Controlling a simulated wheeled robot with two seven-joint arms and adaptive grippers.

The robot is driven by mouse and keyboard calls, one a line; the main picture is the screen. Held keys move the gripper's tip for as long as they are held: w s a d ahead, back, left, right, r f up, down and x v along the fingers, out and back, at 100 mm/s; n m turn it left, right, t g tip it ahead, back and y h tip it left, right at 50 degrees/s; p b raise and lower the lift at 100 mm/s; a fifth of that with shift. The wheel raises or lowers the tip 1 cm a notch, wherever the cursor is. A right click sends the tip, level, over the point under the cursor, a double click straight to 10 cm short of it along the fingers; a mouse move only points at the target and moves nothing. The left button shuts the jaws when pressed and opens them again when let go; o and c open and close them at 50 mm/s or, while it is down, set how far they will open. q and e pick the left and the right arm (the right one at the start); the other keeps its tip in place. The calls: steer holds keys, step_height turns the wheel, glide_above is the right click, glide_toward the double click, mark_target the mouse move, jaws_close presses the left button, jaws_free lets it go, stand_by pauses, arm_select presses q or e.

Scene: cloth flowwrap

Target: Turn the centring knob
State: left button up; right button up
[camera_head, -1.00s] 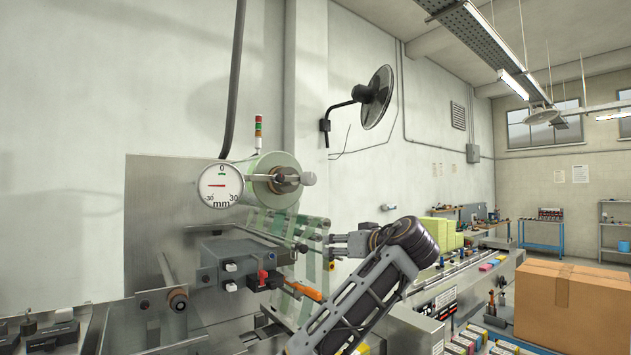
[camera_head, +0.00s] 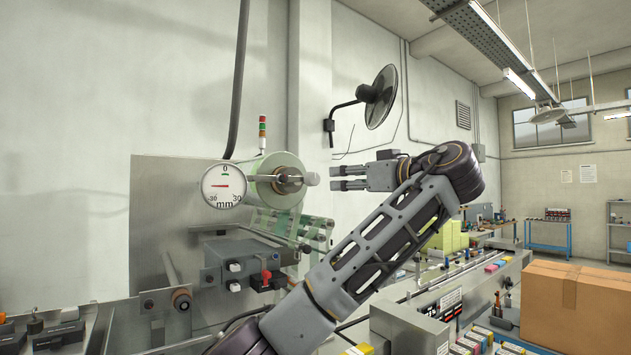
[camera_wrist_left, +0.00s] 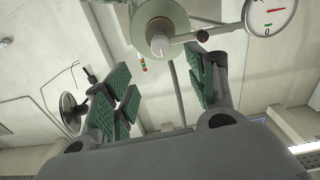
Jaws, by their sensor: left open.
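The centring knob (camera_head: 311,179) is a small grey knob on the shaft end of the film reel (camera_head: 268,178), on the steel machine panel. My left gripper (camera_head: 333,178) is level with the knob in the head view, just to its right, with its fingers pointing at it and a small gap showing between. In the left wrist view, the open, empty fingers with green pads (camera_wrist_left: 162,85) stand either side of the picture's middle. The reel and its pale shaft end (camera_wrist_left: 160,45) appear beyond them, near the top. My right gripper is not in view.
A round mm dial (camera_head: 223,185) with a red pointer is left of the reel. A grey block with a red knob (camera_head: 265,275) and striped film (camera_head: 295,228) are below. A cardboard box (camera_head: 575,305) stands at right. A wall fan (camera_head: 380,96) hangs above.

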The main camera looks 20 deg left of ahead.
mark_target(315, 180)
arm_select(q)
steer(key=shift+w+a, duration=0.1)
steer(key=p+x, duration=0.3)
steer(key=x, duration=0.8)
steer(key=shift+a+r+p, duration=0.1)
steer(key=shift+p, duration=0.3)
steer(key=shift+p+x, duration=0.4)
steer(key=shift+x, duration=0.8)
steer(key=c, duration=1)
